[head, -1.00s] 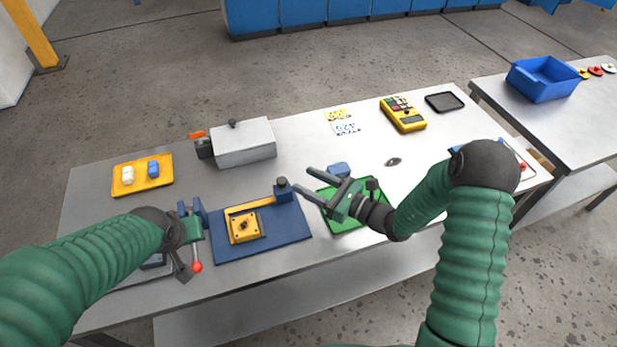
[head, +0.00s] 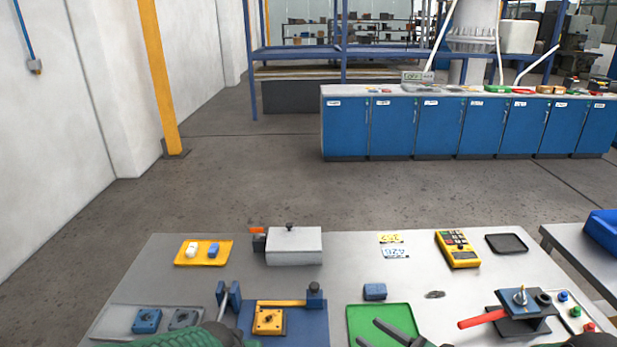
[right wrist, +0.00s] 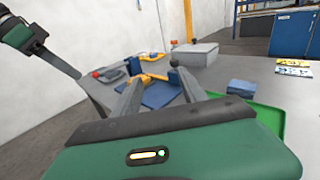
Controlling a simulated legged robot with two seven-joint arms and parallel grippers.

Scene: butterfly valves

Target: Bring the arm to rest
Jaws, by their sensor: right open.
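My right gripper (head: 378,332) shows at the bottom edge of the head view, over the green mat or tray (head: 362,322). Its two grey fingers are apart with nothing between them. In the right wrist view the fingers (right wrist: 155,92) are also spread and empty, pointing toward the blue board. My left arm (head: 175,341) shows only as a green strip at the bottom left of the head view. What looks like my left gripper (right wrist: 28,38) is at the upper left of the right wrist view; its opening cannot be made out.
A blue board (head: 298,338) holds a yellow block (head: 268,321). A blue block (head: 375,291) lies behind the green tray. A fixture with a red handle (head: 482,319) stands at right. A grey box (head: 294,247), yellow tray (head: 180,259) and yellow meter (head: 457,249) line the back.

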